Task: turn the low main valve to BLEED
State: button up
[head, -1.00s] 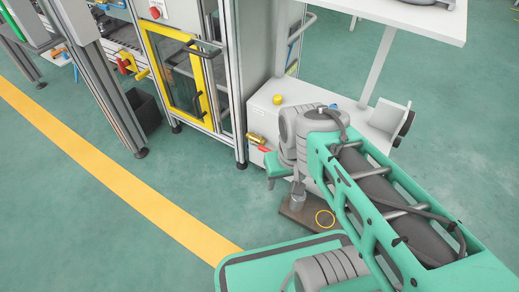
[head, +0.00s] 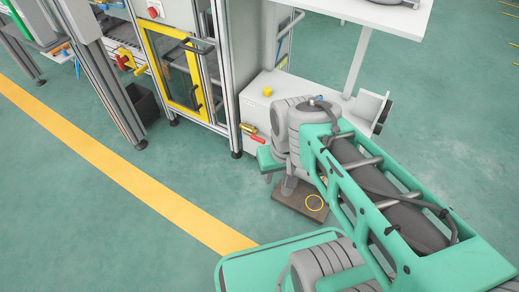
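The low main valve (head: 248,129) is a small brass body with a red lever on the front of the low white cabinet, just left of my arm's grey joint. Its red lever slants down to the right. I cannot read any BLEED mark at this size. My gripper (head: 267,176) is at the end of the arm, below and to the right of the valve, by a green wrist part. Its fingers are mostly hidden, so I cannot tell its opening or contact. I see no clear contact between it and the valve.
A yellow button (head: 267,91) sits on top of the low white cabinet (head: 258,106). A framed machine with a yellow-edged door (head: 176,72) stands to the left. The green floor at left is open.

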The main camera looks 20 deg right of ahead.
aim_at(257, 138)
jog(key=z, duration=0.05)
jog(key=k, duration=0.85)
jog(key=u, duration=0.9)
jog(key=i, duration=0.7)
jog(key=u, duration=0.45)
